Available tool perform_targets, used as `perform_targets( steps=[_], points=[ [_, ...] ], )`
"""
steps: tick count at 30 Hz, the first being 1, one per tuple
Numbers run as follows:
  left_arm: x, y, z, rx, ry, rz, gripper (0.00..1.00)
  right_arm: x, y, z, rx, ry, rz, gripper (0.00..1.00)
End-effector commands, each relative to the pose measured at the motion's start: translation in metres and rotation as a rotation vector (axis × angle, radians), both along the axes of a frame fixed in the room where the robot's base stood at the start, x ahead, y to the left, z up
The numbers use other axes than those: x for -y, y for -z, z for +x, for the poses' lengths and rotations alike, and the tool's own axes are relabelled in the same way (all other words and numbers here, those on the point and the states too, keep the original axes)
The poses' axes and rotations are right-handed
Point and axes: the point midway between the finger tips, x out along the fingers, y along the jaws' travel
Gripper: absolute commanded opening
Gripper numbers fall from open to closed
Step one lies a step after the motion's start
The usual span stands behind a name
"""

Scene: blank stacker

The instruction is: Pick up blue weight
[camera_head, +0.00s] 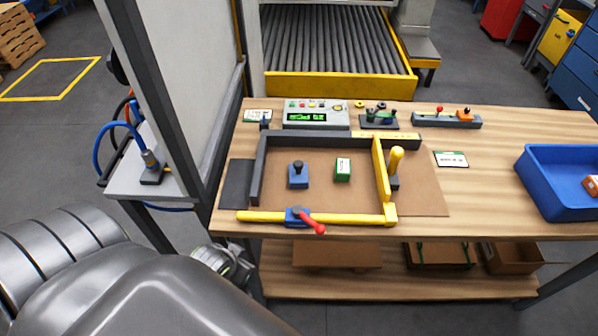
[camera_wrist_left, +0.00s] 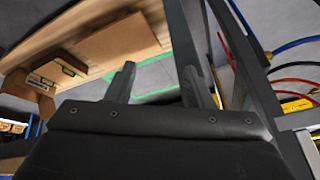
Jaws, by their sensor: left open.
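The blue weight (camera_head: 298,176), a small blue block with a dark knob on top, stands upright on the brown board inside the frame of dark and yellow bars. A green block with a white label (camera_head: 343,170) stands to its right, apart from it. In the head view my left arm comes in at the lower left, its end below the table's front edge, and its fingers are hidden there. In the left wrist view my left gripper (camera_wrist_left: 158,85) is open with nothing between its fingers. The weight does not show in that view. My right gripper is in neither view.
A yellow bar with a blue clamp and red handle (camera_head: 305,218) runs along the front. A dark post and panel (camera_head: 160,90) stand left of the table. A control box (camera_head: 316,115) sits behind, a blue bin (camera_head: 560,205) at right. The table's right middle is mostly clear.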

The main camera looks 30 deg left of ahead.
Motion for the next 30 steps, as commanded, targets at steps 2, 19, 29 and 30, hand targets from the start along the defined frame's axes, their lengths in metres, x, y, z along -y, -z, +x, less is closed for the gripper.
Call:
perform_targets(
  steps=[2, 19, 29, 30],
  points=[
    [0.004, -0.034, 0.001, 0.025, 0.01, 0.005, 0.48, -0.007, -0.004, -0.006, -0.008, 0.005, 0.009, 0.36],
    [-0.007, -0.164, 0.069, 0.508, 0.191, -0.053, 0.48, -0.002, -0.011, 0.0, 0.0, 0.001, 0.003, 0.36],
    [-0.011, -0.202, 0.101, 0.72, 0.277, -0.16, 0.48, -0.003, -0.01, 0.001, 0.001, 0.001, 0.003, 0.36],
    [-0.011, -0.202, 0.103, 0.726, 0.279, -0.164, 0.48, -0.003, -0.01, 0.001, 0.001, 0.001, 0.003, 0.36]
  ],
)
